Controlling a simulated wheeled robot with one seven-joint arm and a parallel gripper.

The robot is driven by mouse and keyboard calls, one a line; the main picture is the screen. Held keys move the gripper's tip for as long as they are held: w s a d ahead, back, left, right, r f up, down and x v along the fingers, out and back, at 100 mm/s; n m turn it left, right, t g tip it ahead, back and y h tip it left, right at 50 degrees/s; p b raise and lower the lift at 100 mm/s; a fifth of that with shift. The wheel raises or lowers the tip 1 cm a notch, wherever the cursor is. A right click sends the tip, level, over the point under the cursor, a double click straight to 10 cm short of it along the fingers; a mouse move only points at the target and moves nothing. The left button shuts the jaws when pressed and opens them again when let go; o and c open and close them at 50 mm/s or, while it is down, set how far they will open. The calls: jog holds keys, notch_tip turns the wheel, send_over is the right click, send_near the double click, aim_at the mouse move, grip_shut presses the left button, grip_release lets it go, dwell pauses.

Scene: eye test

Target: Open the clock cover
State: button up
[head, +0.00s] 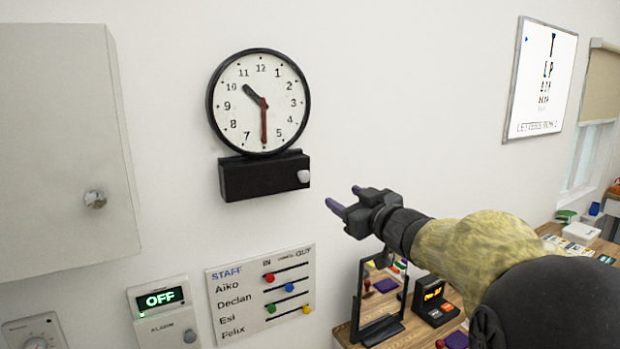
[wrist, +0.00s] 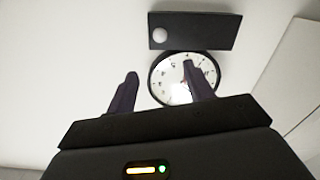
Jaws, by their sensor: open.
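A round wall clock (head: 240,110) with a black rim and white face hangs on the wall in the head view, its hands showing about half past ten. It also shows, upside down, in the wrist view (wrist: 165,90), partly hidden by a finger. Below it in the head view is a black box (head: 240,178) with a white knob (head: 303,176) at its right end; in the wrist view the box (wrist: 205,32) is above the clock. I cannot tell whether a clear cover lies over the face. My gripper (head: 342,200) is open and empty, right of and slightly below the box, apart from it.
A grey cabinet (head: 60,150) with a round knob is at the left. Below the clock are a staff board (head: 262,292) and an alarm panel (head: 165,312) reading OFF. A mirror (head: 382,300) stands on a desk beneath my arm. The wall between gripper and clock is clear.

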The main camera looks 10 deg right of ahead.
aim_at(306, 177)
jog(key=p+x, duration=0.5)
jog(key=x, duration=1.1)
jog(key=shift+w+a+f+p, duration=0.1)
jog(key=shift+w+f+p, duration=0.05)
jog(key=shift+w+p, duration=0.15)
grip_shut()
